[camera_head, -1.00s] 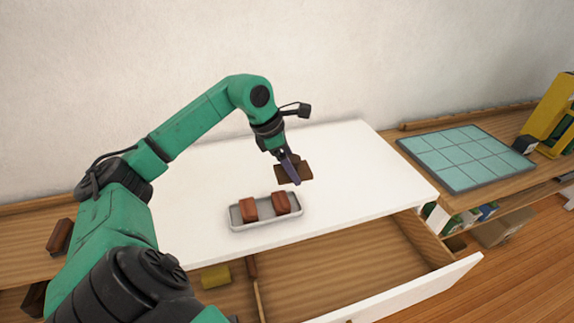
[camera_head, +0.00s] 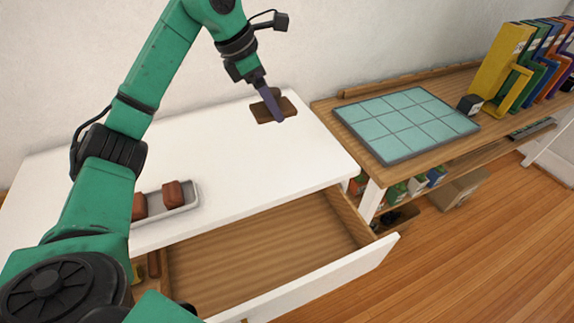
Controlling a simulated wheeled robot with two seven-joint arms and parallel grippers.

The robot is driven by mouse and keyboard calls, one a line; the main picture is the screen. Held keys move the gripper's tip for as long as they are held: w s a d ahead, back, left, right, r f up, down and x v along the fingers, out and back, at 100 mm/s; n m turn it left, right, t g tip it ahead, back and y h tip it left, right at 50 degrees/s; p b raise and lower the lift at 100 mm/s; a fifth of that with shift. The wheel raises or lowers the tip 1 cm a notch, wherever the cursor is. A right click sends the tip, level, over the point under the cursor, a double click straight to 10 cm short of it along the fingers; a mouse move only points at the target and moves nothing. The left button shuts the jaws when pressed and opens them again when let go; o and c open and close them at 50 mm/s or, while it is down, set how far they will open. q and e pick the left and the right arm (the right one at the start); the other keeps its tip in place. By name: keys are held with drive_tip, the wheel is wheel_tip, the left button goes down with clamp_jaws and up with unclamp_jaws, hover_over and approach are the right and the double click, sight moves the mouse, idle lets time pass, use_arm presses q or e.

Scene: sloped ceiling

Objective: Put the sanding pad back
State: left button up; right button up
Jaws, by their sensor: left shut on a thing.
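My left gripper (camera_head: 270,105) is shut on a flat brown pad (camera_head: 263,113), which I take to be the sanding pad. It holds the pad over the back right of the white tabletop (camera_head: 235,150); I cannot tell whether the pad touches the surface. The fingers hide part of the pad. A pale tray (camera_head: 187,198) stands at the front left of the tabletop with two reddish-brown blocks (camera_head: 173,193) in it, partly hidden by my left arm. My right gripper is not in view.
An open drawer (camera_head: 270,250) juts out below the tabletop, its large compartment bare. At the right, a wooden shelf (camera_head: 330,108) carries a teal gridded mat (camera_head: 405,122) and coloured binders (camera_head: 500,60). The middle of the tabletop is clear.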

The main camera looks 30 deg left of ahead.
use_arm(q)
hover_over(274, 172)
drive_tip(key=s+a, duration=0.1)
drive_tip(key=s, duration=0.1)
wheel_tip(274, 172, down, 7)
drive_tip(key=f, duration=0.4)
drive_tip(key=f+p, duration=0.1)
drive_tip(key=f, duration=0.2)
drive_tip(key=f+p, duration=0.1)
drive_tip(key=f, duration=0.3)
drive_tip(key=shift+w+d+f, duration=0.1)
drive_tip(key=shift+w+f, duration=0.25)
drive_tip(key=shift+w, duration=0.05)
drive_tip(key=shift+f, duration=0.3)
drive_tip(key=shift+w+f, duration=0.1)
drive_tip(key=shift+f, duration=0.05)
drive_tip(key=o, duration=1)
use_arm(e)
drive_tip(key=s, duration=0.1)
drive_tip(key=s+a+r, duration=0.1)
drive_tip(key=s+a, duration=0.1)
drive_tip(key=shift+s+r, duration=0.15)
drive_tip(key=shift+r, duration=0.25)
